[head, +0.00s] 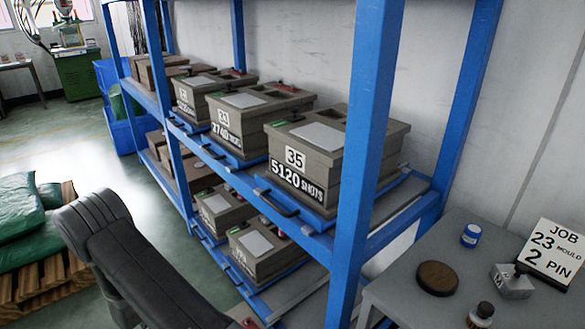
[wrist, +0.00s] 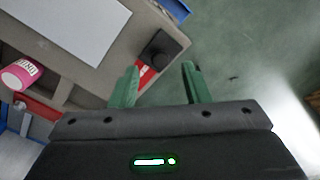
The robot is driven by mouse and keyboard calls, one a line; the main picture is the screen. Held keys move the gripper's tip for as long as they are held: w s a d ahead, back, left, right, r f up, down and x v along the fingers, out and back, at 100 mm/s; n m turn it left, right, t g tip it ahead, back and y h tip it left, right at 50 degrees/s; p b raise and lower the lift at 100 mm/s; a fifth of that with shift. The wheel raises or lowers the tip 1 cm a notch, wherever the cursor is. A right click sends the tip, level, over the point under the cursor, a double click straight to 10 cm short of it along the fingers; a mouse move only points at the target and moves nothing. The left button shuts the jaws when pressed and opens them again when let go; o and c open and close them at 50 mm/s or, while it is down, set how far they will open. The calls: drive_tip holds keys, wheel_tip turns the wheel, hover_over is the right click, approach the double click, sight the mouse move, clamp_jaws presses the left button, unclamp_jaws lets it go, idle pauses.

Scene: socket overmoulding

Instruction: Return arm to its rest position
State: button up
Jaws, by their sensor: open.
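My gripper (wrist: 160,67) shows in the wrist view with two green fingers spread apart and nothing between them. Beyond the fingers is the corner of a grey-brown mould box (wrist: 112,78) with a pale plate (wrist: 75,25) on top. A black knob (wrist: 163,50) and a red strip (wrist: 146,74) sit near that corner, close to the left finger in the picture. I cannot tell how far the fingers are above them. In the head view my dark arm (head: 140,265) rises at the lower left, in front of the rack; my gripper is not visible there.
A blue rack (head: 365,130) carries several mould boxes; the nearest upper one (head: 325,165) reads 35, 5120 shots. Right of it, a grey table (head: 400,290) holds a job sign (head: 550,250). A pallet (head: 45,265) with green sacks stands left. Open floor (head: 70,150) lies between.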

wheel_tip(320, 180, down, 3)
drive_tip(key=shift+f, duration=0.2)
drive_tip(key=shift+w+d+r, duration=0.15)
drive_tip(key=shift+w+d, duration=0.15)
drive_tip(key=shift+d, duration=0.05)
